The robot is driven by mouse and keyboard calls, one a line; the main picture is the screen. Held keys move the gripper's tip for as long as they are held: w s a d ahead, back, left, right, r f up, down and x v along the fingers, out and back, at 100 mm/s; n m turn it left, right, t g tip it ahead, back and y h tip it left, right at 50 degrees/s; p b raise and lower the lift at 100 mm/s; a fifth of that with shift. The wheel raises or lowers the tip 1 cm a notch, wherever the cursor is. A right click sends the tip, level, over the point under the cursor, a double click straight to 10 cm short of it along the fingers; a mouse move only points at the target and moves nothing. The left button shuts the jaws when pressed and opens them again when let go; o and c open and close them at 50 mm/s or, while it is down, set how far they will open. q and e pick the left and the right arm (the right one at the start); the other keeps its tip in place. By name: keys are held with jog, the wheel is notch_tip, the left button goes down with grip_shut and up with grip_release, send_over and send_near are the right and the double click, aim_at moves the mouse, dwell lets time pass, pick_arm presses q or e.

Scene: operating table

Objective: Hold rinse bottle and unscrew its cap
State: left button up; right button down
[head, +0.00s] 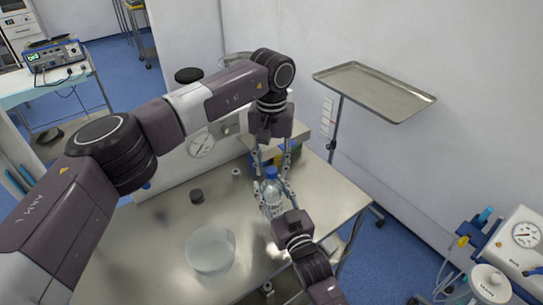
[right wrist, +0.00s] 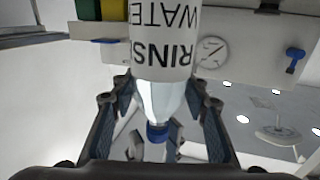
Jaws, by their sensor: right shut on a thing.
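The rinse bottle (head: 270,194) is clear with a blue cap (head: 271,173) and stands upright over the steel table. My right gripper (head: 272,197) comes from the front and is shut on the bottle. In the right wrist view, the bottle (right wrist: 163,60) appears upside down, with "RINSE WATER" on its white label and its blue cap (right wrist: 158,132) low in the picture. My left gripper (head: 272,157) points down from above, fingers spread, with the cap just below and between the fingertips. Whether the fingertips touch the cap is unclear.
The steel table (head: 165,235) holds a clear round dish (head: 211,250), a dark round piece (head: 197,196) and a small metal piece (head: 236,173). Coloured containers (head: 290,158) stand behind the bottle. A tray stand (head: 375,90) is at the back right.

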pick_arm(q)
jog(key=shift+f, duration=0.1)
jog(key=shift+c, duration=0.5)
grip_shut()
